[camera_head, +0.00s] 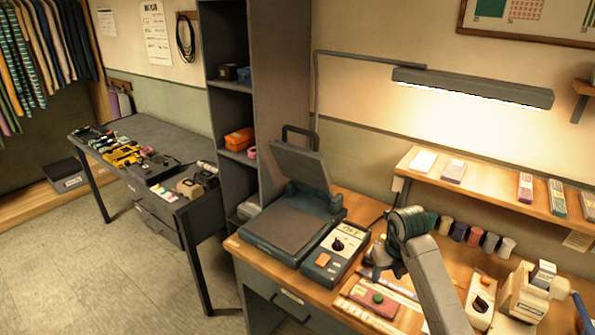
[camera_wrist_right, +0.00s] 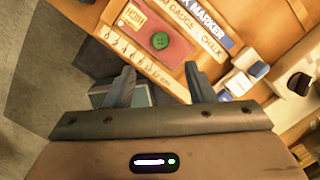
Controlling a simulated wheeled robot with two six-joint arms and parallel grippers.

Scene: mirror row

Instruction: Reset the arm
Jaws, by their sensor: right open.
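My right arm reaches in from the bottom right in the head view. Its gripper (camera_head: 386,260) hangs over the workbench, just right of the control box and above the tray of marking tools. In the right wrist view the two fingers of the right gripper (camera_wrist_right: 160,84) are spread apart with nothing between them. A red block with a green button (camera_wrist_right: 160,41) lies beyond the fingers, apart from them. It also shows in the head view (camera_head: 377,298). My left gripper is in neither view.
A press with its lid raised (camera_head: 300,168) and a control box (camera_head: 336,253) stand left of the gripper. Thread spools (camera_head: 475,237), a white-topped device (camera_head: 480,300) and a cream machine (camera_head: 524,295) stand to the right. A shelf (camera_head: 500,190) and lamp (camera_head: 473,88) are behind.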

